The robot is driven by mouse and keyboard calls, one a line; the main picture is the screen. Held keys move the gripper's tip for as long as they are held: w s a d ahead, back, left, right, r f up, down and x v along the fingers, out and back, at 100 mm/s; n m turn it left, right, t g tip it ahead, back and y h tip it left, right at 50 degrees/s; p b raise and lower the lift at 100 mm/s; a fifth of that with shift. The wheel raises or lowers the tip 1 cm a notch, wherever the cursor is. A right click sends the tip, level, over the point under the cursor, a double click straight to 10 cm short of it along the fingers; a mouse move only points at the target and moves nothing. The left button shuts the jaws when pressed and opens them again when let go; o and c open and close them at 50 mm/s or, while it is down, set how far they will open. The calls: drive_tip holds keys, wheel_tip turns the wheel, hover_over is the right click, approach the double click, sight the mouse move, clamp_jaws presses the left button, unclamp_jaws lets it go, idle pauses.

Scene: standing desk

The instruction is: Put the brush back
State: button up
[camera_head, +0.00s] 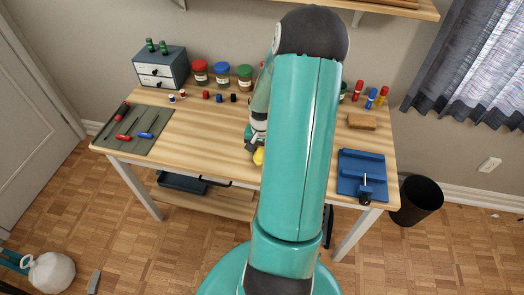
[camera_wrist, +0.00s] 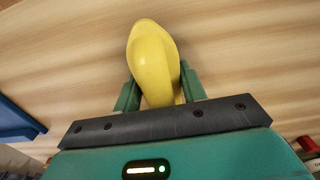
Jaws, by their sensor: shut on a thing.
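My gripper (camera_wrist: 160,88) is shut on a smooth yellow thing (camera_wrist: 152,52), rounded at its far end, held between the two green fingers over the wooden desk. It may be the brush; no bristles show. In the head view my gripper (camera_head: 254,142) is over the middle of the desk (camera_head: 190,136), partly hidden by my arm, with a bit of the yellow thing below it. I cannot tell whether the yellow thing touches the desk. A tan block (camera_head: 362,121) lies at the desk's right side; I cannot tell whether it is a brush.
A blue tray-like fixture (camera_head: 362,168) sits at the front right. Jars (camera_head: 221,73), small spools and a drawer box (camera_head: 161,69) stand at the back left. A grey mat (camera_head: 138,122) with screwdrivers lies at the left. The desk's left middle is clear.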

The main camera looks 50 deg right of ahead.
drive_tip(key=shift+f, duration=0.25)
drive_tip(key=o, duration=1)
drive_tip(key=shift+s, duration=0.1)
drive_tip(key=shift+a+f, duration=0.1)
drive_tip(key=shift+a, duration=0.05)
drive_tip(key=shift+w, duration=0.2)
